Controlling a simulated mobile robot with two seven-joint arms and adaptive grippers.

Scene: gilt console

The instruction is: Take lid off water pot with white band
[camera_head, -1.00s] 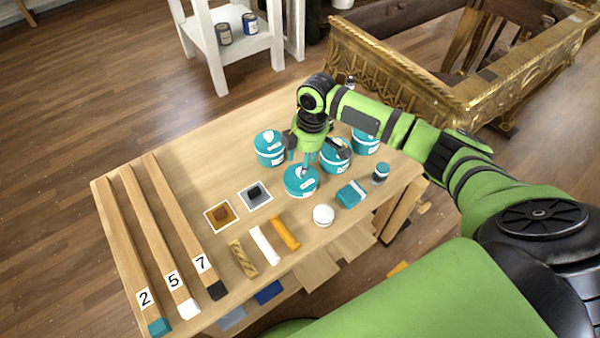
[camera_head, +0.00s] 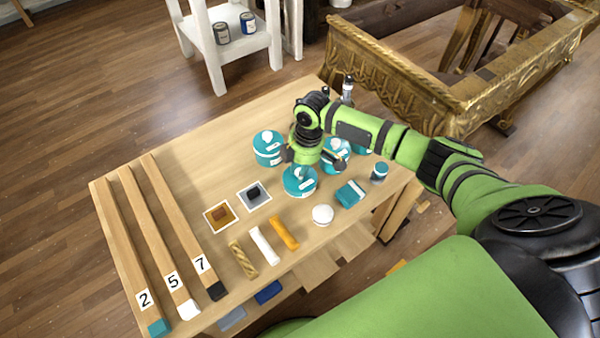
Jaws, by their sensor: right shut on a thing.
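Several teal lidded pots stand on the wooden table. My right gripper (camera_head: 301,172) comes down over the front pot (camera_head: 299,186) and is shut on the knob of its lid, which the fingers partly hide. The lid appears still seated on the pot. The back-left pot (camera_head: 268,155) shows a pale stripe around its side and a white knob on its lid. Another pot (camera_head: 336,160) stands right of the gripper, partly covered by it. A further pot (camera_head: 362,151) is mostly hidden behind my arm. My left gripper is out of view.
A teal block (camera_head: 350,192), a small jar (camera_head: 379,172) and a white ball-like object (camera_head: 322,214) lie right of the front pot. Two sample squares (camera_head: 218,217), coloured sticks (camera_head: 264,246) and three numbered wooden bars (camera_head: 180,228) lie left. The table's back left is clear.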

